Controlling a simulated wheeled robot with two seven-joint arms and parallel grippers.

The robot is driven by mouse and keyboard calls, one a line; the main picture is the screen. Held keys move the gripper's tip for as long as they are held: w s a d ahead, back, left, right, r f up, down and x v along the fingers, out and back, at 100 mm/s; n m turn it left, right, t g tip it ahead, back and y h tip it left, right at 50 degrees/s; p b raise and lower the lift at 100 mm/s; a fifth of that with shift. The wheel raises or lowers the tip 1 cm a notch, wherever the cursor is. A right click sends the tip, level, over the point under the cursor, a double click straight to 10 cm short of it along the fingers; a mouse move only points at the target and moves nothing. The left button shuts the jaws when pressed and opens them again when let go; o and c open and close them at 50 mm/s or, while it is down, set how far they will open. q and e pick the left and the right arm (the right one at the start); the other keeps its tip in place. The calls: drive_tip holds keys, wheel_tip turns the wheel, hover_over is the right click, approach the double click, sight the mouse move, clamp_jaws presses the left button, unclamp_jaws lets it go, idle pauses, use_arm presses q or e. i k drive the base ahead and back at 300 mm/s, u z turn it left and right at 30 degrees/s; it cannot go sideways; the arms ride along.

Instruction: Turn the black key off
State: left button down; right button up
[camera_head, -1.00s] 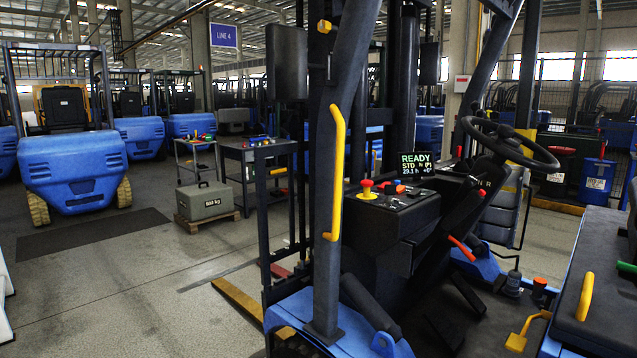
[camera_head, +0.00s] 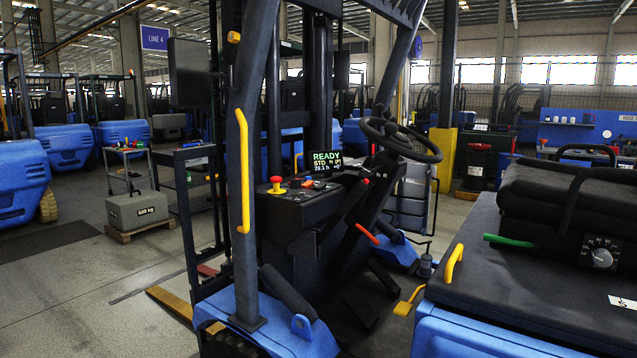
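The forklift's dark control console (camera_head: 298,199) stands near the middle of the view, beyond the upright post. A red mushroom button on a yellow base (camera_head: 276,187) sits on its top left. Small dark controls and a small red-orange part lie to its right; I cannot tell the black key apart among them. The display (camera_head: 326,162) behind the console is lit and reads READY. Neither of my grippers is in view.
A dark post with a yellow grab handle (camera_head: 243,172) stands left of the console. The steering wheel (camera_head: 400,139) is to the right. The seat (camera_head: 570,198) and blue body fill the lower right. A grey 500 kg block (camera_head: 137,210) sits on a pallet at the left.

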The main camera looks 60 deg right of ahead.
sight(296, 184)
drive_tip(key=k, duration=0.4)
drive_tip(key=z, duration=0.95)
